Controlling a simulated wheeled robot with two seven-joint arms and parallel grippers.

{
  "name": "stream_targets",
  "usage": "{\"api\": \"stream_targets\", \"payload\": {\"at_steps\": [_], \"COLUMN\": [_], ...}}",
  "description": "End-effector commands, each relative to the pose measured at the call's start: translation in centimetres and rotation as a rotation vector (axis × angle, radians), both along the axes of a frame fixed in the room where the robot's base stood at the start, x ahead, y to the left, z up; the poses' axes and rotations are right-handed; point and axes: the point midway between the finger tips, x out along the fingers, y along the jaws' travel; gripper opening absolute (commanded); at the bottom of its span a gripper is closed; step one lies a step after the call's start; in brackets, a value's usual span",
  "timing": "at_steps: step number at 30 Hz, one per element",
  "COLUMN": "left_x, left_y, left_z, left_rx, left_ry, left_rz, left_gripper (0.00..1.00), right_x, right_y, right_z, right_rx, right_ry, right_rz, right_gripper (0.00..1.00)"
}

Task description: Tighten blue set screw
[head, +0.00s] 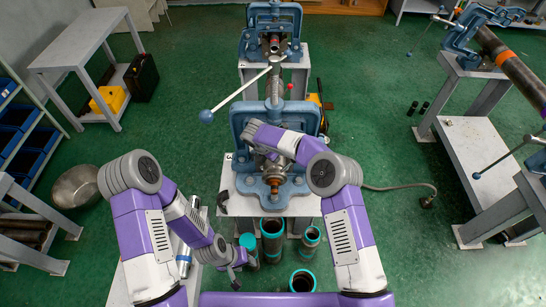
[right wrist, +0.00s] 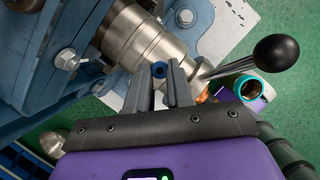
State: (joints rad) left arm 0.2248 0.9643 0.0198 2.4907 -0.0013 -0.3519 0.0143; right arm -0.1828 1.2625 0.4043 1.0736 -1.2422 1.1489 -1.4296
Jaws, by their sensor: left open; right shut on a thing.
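The blue set screw (right wrist: 159,70) shows in the right wrist view as a small blue ring-shaped head beside a silver cylindrical shaft (right wrist: 140,38). My right gripper (right wrist: 165,78) is shut on the blue set screw, with a fingertip on each side of its head. In the head view my right arm reaches over the near blue pipe vise (head: 275,182), and its hand hides the screw and its own fingertips. My left gripper (head: 238,274) is open and empty, low in front of the vise stand near the upright pipes.
A lever with a black ball knob (right wrist: 275,53) sticks out just right of my right fingers. Several teal-rimmed pipes (head: 271,228) stand before the vise. A long handle with a blue ball (head: 206,116) extends left.

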Motion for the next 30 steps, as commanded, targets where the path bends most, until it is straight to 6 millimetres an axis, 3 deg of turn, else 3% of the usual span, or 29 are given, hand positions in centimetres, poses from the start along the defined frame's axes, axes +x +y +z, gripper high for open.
{"api": "stream_targets", "payload": {"at_steps": [15, 30], "left_x": [0.0, 0.0], "left_y": [0.0, 0.0], "left_z": [-1.6, -1.7], "left_rx": [0.0, 0.0], "left_ry": [0.0, 0.0], "left_rz": [0.0, 0.0], "left_gripper": [0.46, 0.46], "right_x": [0.4, 0.5], "right_y": [0.4, 0.4], "right_z": [0.0, 0.0], "right_rx": [0.001, 0.002], "right_ry": [-0.003, -0.001], "right_rz": [-0.398, -0.567], "right_gripper": [0.0, 0.0]}}
